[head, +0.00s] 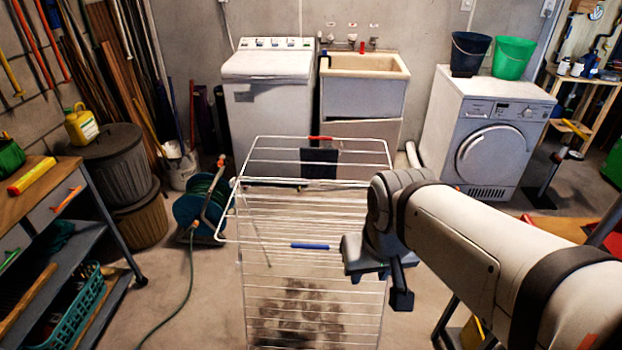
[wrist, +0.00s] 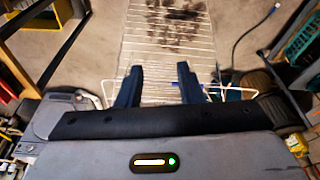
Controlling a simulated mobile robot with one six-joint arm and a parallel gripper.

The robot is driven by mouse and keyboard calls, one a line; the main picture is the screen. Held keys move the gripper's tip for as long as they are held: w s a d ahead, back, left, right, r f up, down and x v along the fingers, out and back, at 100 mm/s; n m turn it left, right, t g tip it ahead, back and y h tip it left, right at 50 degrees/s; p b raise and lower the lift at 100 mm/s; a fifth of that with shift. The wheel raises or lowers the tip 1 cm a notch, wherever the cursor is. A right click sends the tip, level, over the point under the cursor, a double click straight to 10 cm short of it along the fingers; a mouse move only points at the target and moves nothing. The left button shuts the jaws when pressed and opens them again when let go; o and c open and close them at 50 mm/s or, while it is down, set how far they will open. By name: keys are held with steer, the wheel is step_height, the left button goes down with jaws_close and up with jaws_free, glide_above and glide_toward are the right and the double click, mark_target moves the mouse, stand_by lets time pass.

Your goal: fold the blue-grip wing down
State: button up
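A white wire drying rack (head: 262,210) stands in the middle of the head view. Its blue grip (head: 310,246) lies on a crossbar at mid-height; I cannot tell the exact angle of that wing. A red grip (head: 320,138) is on the far top bar, with a dark cloth (head: 319,163) below it. My gripper (head: 384,282) is at the rack's right side, right of the blue grip and apart from it. In the wrist view my gripper (wrist: 158,85) has its two dark fingers spread, with rack wires behind them and nothing held.
A washing machine (head: 268,95) and a sink (head: 365,75) stand behind the rack, and a front-loading machine (head: 490,135) at right. A hose reel (head: 198,203) is left of the rack, its green hose on the floor. A workbench (head: 35,185) lines the left.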

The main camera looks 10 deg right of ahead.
steer(key=shift+w+a+r, duration=0.1)
steer(key=shift+w, duration=0.3)
steer(key=shift+c, duration=0.7)
steer(key=shift+m, duration=0.6)
steer(key=w+a, duration=0.1)
steer(key=w, duration=0.2)
steer(key=w+a, duration=0.1)
steer(key=w, duration=0.3)
steer(key=w+a, duration=0.1)
steer(key=w, duration=0.2)
steer(key=shift+w, duration=0.4)
jaws_close()
steer(key=m, duration=0.1)
glide_toward(310, 245)
steer(key=p+x, duration=0.1)
steer(key=x, duration=0.6)
steer(key=shift+w+a, duration=0.1)
